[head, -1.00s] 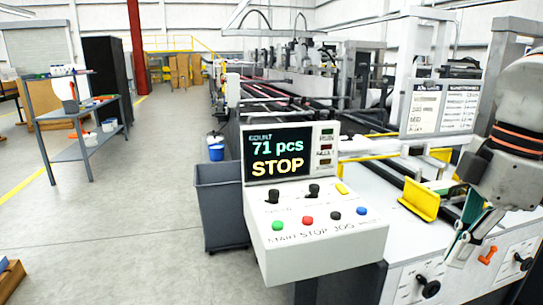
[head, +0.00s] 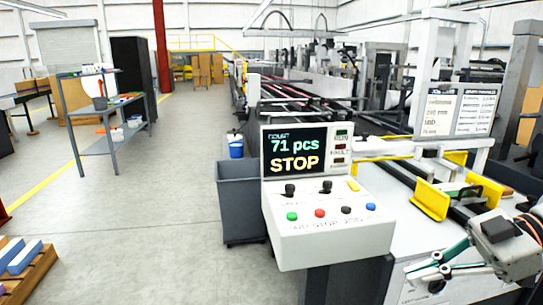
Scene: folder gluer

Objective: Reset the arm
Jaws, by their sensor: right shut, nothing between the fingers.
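My right gripper (head: 418,272) is at the lower right of the head view, with its arm coming in from the right edge. Its fingers point left, are shut, and hold nothing. They are over the white front of the machine, to the right of the control panel (head: 330,222) and apart from its buttons. The panel's screen (head: 295,152) reads 71 pcs and STOP. My left gripper is not in view.
A yellow guide block (head: 430,200) sits on the machine behind the gripper. A grey bin (head: 240,205) stands left of the panel. A grey shelf table (head: 105,120) is at the left, and a wooden crate (head: 30,275) is at the lower left. The floor between is clear.

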